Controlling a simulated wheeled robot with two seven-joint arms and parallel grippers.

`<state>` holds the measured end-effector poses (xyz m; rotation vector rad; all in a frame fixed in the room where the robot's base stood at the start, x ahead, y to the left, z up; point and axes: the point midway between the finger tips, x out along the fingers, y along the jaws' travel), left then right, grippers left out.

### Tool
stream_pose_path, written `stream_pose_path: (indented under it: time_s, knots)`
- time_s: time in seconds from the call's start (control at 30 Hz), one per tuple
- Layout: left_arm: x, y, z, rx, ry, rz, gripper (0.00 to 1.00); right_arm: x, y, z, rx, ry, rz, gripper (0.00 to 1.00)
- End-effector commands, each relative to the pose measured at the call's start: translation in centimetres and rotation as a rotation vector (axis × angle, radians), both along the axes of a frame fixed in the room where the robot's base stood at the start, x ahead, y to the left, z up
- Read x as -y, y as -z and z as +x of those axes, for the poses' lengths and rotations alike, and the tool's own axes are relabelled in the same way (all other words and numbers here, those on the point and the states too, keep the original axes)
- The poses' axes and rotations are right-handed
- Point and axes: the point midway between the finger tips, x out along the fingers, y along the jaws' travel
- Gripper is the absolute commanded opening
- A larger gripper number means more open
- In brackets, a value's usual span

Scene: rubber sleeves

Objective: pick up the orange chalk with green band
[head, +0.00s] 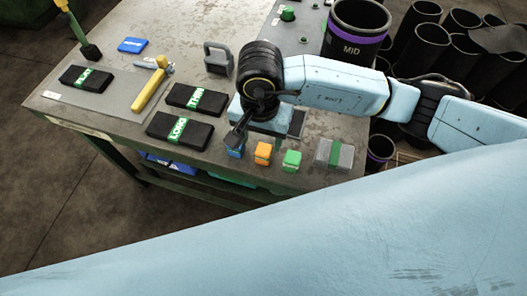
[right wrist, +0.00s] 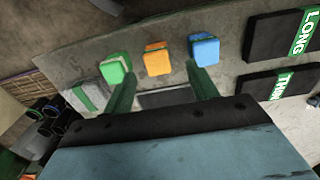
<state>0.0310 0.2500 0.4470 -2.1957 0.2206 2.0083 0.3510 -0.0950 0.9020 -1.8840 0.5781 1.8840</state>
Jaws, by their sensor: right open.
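The orange chalk with a green band (head: 263,153) stands near the front edge of the table, between a blue block (head: 236,148) and a green block (head: 292,160). In the right wrist view the orange chalk (right wrist: 157,59) shows between the green block (right wrist: 115,69) and the blue block (right wrist: 203,50). My right gripper (head: 238,136) is close to the row, seen near the blue block. Its two green fingers (right wrist: 160,78) are apart and empty, with the orange chalk beyond the gap between them. My left gripper is not in view.
Black sleeves marked LONG (head: 180,131) and THIN (head: 196,98) lie left of my right gripper. A grey block with a green band (head: 334,154) lies at the right. A yellow-handled tool (head: 149,90) lies farther left. A black MID bin (head: 357,30) stands at the back.

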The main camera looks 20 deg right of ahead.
Motion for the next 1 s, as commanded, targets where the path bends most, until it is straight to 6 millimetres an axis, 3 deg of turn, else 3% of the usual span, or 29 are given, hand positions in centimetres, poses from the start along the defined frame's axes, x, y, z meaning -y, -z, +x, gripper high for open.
stream_pose_path:
  time_s: [0.17, 0.5, 0.77, 1.0]
  knots:
    - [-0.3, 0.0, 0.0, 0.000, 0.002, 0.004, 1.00, 0.1, 1.2, -0.1, -0.002, 0.002, 0.001, 0.58]
    - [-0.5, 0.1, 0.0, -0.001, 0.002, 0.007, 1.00, 0.6, 5.6, -0.1, -0.001, 0.001, 0.002, 0.58]
    - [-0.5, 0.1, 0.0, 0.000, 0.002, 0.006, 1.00, 0.6, 5.8, 0.0, 0.001, 0.000, 0.002, 0.58]
    - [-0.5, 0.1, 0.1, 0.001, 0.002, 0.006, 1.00, 0.6, 5.8, 0.0, 0.001, 0.000, 0.002, 0.28]
